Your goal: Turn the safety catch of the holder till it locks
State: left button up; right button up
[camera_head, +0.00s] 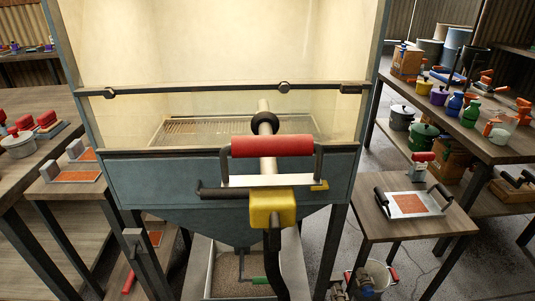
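The holder (270,207) is a yellow block in front of the blast cabinet, with a black hose (273,262) curving down from it. A pale plate (265,181) and a red bar handle (272,146) on dark brackets sit above it. A dark cylindrical grip (223,193) sticks out to the left. A small yellow tab (320,186) lies at the plate's right end; I cannot tell for sure whether it is the safety catch. A pale tube (266,125) with a black collar runs from behind the handle into the cabinet. Neither of my grippers is in view.
The cabinet (230,178) has a clear front with a dark rail (220,89) and a hopper below. A small table at right bears a tray (412,204). Cluttered benches stand at both sides. A bucket (372,276) stands on the floor at lower right.

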aim_at(275, 230)
jog(key=z, duration=3)
jog(key=k, duration=1.45)
jog(key=u, duration=1.75)
